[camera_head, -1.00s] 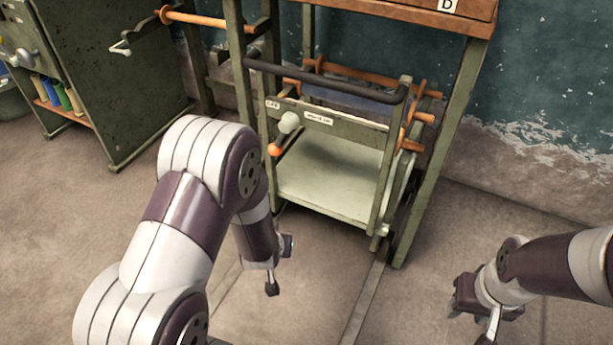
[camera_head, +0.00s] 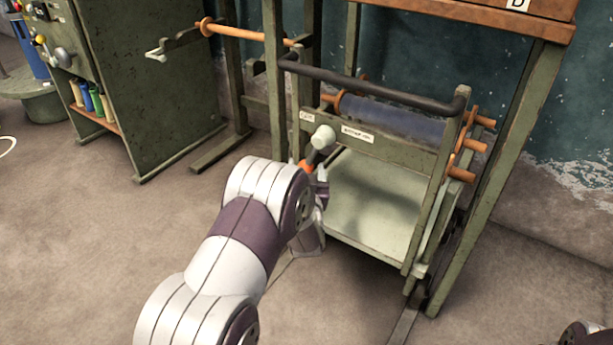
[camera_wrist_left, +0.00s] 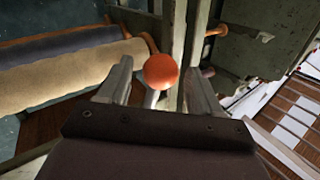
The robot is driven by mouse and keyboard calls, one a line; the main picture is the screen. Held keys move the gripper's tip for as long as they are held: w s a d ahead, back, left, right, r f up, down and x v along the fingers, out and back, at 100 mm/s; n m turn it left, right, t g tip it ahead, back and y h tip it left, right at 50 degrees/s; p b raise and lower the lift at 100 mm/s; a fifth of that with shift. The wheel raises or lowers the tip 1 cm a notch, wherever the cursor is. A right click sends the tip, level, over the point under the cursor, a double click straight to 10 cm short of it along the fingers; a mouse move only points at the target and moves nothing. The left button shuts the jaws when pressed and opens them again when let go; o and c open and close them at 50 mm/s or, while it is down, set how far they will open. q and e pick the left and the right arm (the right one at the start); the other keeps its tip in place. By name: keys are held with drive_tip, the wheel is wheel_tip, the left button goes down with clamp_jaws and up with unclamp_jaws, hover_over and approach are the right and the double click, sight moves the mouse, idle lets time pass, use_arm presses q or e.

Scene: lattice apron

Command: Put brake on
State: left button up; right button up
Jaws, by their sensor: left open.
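A green cart (camera_head: 380,158) with a black push bar (camera_head: 375,82) stands inside a green frame. On its front left is a brake lever with an orange knob (camera_head: 307,166) and a pale round hub (camera_head: 323,138). My left gripper (camera_head: 320,190) is at this lever, partly hidden behind my left arm. In the left wrist view my left gripper (camera_wrist_left: 160,88) is open, and the orange knob (camera_wrist_left: 161,71) shows between its two fingers, with the pale rod below it. I cannot tell whether the fingers touch it. Only a bit of my right arm shows at the bottom right corner.
A roller with orange ends (camera_head: 468,145) lies across the cart's top. A green cabinet (camera_head: 140,80) with coloured spools stands at the left. The green frame's post (camera_head: 490,190) is close on the cart's right. The floor at the left is clear.

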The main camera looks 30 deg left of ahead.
use_arm(q)
drive_tip(key=shift+x, duration=0.85)
clamp_jaws()
drive_tip(key=shift+d+r+n+p, duration=0.1)
drive_tip(key=shift+d+n+p, duration=0.25)
drive_tip(key=shift+p, duration=0.3)
drive_tip(key=d+n+g+h+p, duration=0.3)
drive_tip(key=d+n+h+p, duration=0.1)
drive_tip(key=p, duration=0.6)
drive_tip(key=shift+s+d+n, duration=0.3)
drive_tip(key=shift+d+n, duration=0.55)
drive_tip(key=shift+d, duration=0.45)
